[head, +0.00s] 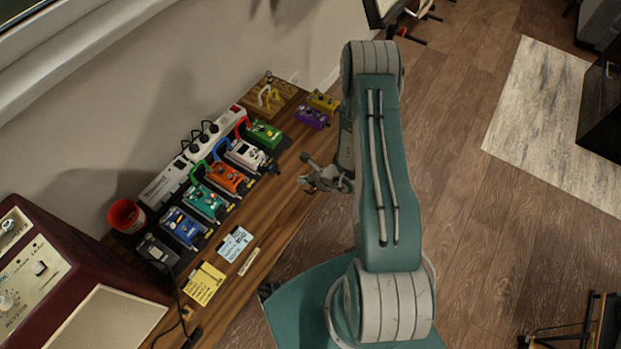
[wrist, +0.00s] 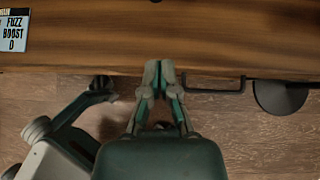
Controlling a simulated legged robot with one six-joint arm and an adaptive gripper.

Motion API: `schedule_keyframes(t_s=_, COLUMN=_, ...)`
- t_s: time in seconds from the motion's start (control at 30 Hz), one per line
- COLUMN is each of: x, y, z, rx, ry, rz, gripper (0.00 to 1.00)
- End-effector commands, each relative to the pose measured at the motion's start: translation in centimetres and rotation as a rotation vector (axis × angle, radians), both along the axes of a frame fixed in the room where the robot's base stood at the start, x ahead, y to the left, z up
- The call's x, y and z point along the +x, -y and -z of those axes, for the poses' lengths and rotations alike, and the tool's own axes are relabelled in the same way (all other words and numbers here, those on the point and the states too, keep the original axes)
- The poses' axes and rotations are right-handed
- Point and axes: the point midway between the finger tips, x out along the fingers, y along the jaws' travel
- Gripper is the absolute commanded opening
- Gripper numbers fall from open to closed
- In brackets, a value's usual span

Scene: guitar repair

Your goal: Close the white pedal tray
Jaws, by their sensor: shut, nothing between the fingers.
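In the head view a white pedal (head: 246,154) stands in the row of coloured pedals on the wooden bench (head: 262,226). Its tray is not clearly distinguishable at this size, so I cannot tell how far out it is. My gripper (head: 308,184) is off the bench's front edge, to the right of the white pedal and apart from it. In the wrist view my gripper (wrist: 160,78) is shut and empty, with its fingertips near the bench edge. The white pedal is not in the wrist view.
Green (head: 264,133) and orange (head: 229,177) pedals flank the white one. Purple (head: 312,117) and yellow (head: 323,102) pedals sit at the far end. A blue note (head: 235,244) lies nearer. A black bracket (wrist: 213,88) shows at the bench edge. Floor is open to the right.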

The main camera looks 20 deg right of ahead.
Motion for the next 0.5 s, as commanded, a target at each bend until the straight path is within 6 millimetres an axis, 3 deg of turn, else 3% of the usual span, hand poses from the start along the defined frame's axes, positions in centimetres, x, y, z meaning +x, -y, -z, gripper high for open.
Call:
schedule_keyframes(t_s=0.17, x=1.9, y=-1.7, z=2.4, rx=-0.001, ry=-0.001, rz=-0.004, gripper=0.00)
schedule_keyframes(t_s=0.3, x=3.7, y=-3.0, z=1.8, rx=-0.001, ry=0.002, rz=-0.003, gripper=0.00)
schedule_keyframes(t_s=0.5, x=4.8, y=-3.8, z=1.7, rx=-0.001, ry=0.000, rz=-0.001, gripper=0.00)
